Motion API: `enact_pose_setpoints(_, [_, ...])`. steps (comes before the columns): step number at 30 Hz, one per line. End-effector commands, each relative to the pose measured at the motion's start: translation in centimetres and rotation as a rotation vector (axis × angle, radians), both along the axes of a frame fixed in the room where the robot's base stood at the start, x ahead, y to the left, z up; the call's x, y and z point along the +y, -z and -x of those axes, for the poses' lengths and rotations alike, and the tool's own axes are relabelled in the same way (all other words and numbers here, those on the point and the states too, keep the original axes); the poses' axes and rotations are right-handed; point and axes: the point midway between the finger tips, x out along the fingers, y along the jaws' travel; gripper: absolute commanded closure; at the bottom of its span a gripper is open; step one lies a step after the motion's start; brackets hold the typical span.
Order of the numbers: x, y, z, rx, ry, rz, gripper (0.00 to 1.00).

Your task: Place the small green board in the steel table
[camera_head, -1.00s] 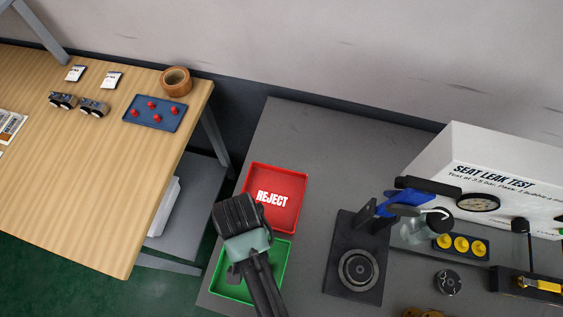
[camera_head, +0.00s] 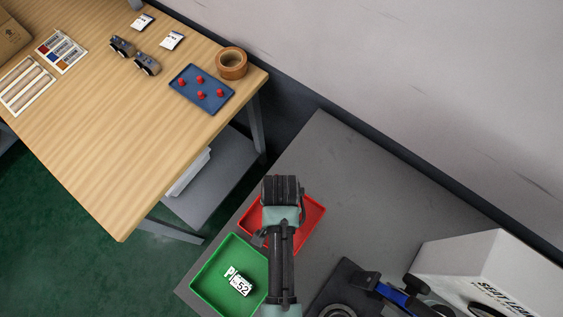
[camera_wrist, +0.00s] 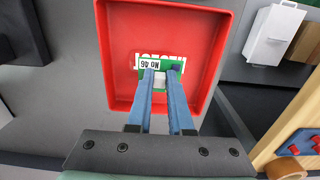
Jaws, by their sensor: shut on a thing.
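My gripper (camera_wrist: 162,78) is shut on the small green board (camera_wrist: 143,60), which carries a white label reading "No 46". In the wrist view the board is in front of the red tray's floor, covering part of its lettering; I cannot tell whether it touches. In the head view my gripper (camera_head: 283,192) is over the red tray (camera_head: 313,218) and hides the board. The tray (camera_wrist: 118,90) lies on the grey steel table (camera_head: 355,165).
A dark fixture and a white seat leak test box (camera_head: 480,265) stand at the right. A wooden bench (camera_head: 130,120) is at the left. The table's back is clear.

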Motion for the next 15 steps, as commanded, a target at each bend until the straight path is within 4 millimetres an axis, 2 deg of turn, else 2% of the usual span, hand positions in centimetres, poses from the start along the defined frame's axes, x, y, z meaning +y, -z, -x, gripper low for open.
enact_pose_setpoints(7, [0.0,3.3,0.0,0.001,0.000,0.000,1.00])
enact_pose_setpoints(15, [0.0,3.9,0.0,-0.001,0.000,0.000,1.00])
